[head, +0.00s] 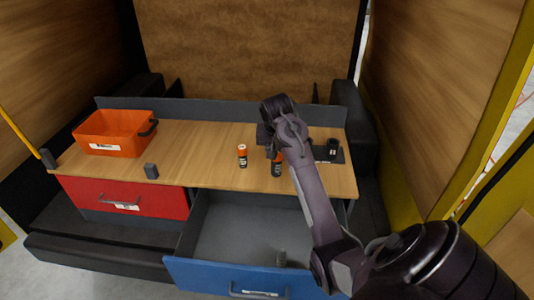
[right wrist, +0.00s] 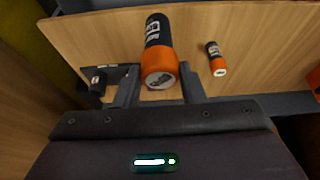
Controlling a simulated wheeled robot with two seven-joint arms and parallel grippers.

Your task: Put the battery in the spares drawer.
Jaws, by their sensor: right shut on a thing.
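My right gripper (head: 274,147) is over the right part of the wooden worktop, shut on an orange and black battery (head: 277,164). In the right wrist view the held battery (right wrist: 160,50) is between the two fingers (right wrist: 160,88), its orange end toward the camera. I cannot tell whether its far end touches the worktop. A second, similar battery (head: 242,156) stands upright to its left, apart from the gripper; it also shows in the right wrist view (right wrist: 215,58). The blue-fronted drawer (head: 215,271) is pulled open below the worktop. My left gripper is not in view.
An orange bin (head: 112,126) and a small grey block (head: 151,171) are on the worktop's left. A red drawer (head: 90,193) is shut below. A dark holder (head: 331,151) is at right. A small grey piece (head: 281,257) is inside the otherwise bare open drawer.

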